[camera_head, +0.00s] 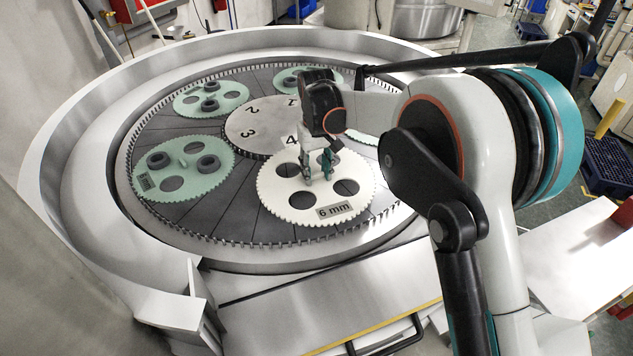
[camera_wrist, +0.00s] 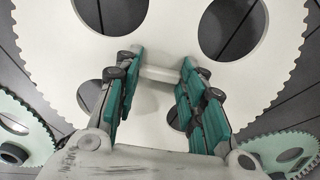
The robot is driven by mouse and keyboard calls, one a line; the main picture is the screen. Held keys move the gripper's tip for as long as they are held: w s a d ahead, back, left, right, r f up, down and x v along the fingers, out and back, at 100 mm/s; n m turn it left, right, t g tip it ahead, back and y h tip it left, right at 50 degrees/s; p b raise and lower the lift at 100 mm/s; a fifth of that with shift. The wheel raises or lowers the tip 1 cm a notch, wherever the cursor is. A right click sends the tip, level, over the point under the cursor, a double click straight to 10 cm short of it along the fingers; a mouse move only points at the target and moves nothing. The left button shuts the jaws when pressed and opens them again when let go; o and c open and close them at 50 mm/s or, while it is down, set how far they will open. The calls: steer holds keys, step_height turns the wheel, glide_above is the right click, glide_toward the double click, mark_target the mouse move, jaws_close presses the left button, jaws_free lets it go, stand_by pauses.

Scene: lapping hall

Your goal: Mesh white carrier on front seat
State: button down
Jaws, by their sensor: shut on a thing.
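The white toothed carrier (camera_head: 322,194) has large round holes and a "6 mm" label. It lies at the front of the lapping plate, beside the numeral 4, and looks about flat. It also fills most of the wrist view (camera_wrist: 165,28). My gripper (camera_head: 318,172) is above its middle. In the wrist view the teal finger pads (camera_wrist: 160,68) are shut on the carrier's raised white central grip (camera_wrist: 160,73). The carrier's teeth come close to the outer pin ring (camera_head: 290,241) and the central disc (camera_head: 248,118). I cannot tell whether they mesh or whether the carrier is fully down.
Green carriers bearing dark rings lie at the left (camera_head: 213,177), back left (camera_head: 237,96) and back (camera_head: 283,77). A wide metal rim (camera_head: 85,185) surrounds the plate. A steel ledge (camera_head: 330,310) lies in front.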

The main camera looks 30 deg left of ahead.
mark_target(317, 175)
steer(key=shift+f, duration=2.15)
steer(key=shift+f, duration=0.1)
steer(key=c, duration=1)
jaws_free()
steer(key=shift+c, duration=0.2)
step_height(317, 175, up, 12)
steer(key=shift+r, duration=0.15)
